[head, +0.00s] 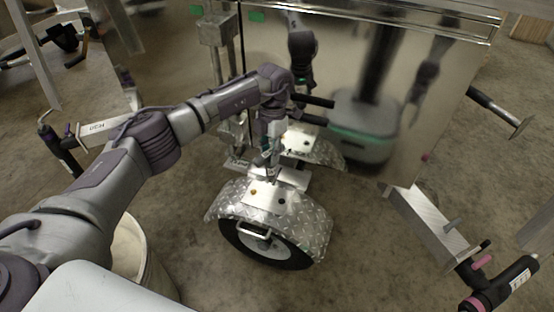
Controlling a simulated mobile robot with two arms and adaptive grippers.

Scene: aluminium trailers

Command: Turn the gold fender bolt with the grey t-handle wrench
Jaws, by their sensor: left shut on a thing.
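My left gripper (272,145) points down over the diamond-plate fender (305,222). It is shut on a thin grey tool, which looks like the t-handle wrench (273,172); the fingers hide most of its handle. The wrench stands roughly upright, its lower end near the white plate on top of the fender. The gold fender bolt (253,192) shows on that plate, left of and nearer than the wrench's lower end. A dark bolt or hole (281,201) is to its right. I cannot tell whether the wrench tip touches anything. My right gripper is not in view.
A tyre (265,249) sits under the fender. The shiny trailer wall (440,95) behind mirrors my body and arms. A pale bucket (152,272) stands at lower left, and a metal beam (428,225) juts out at right.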

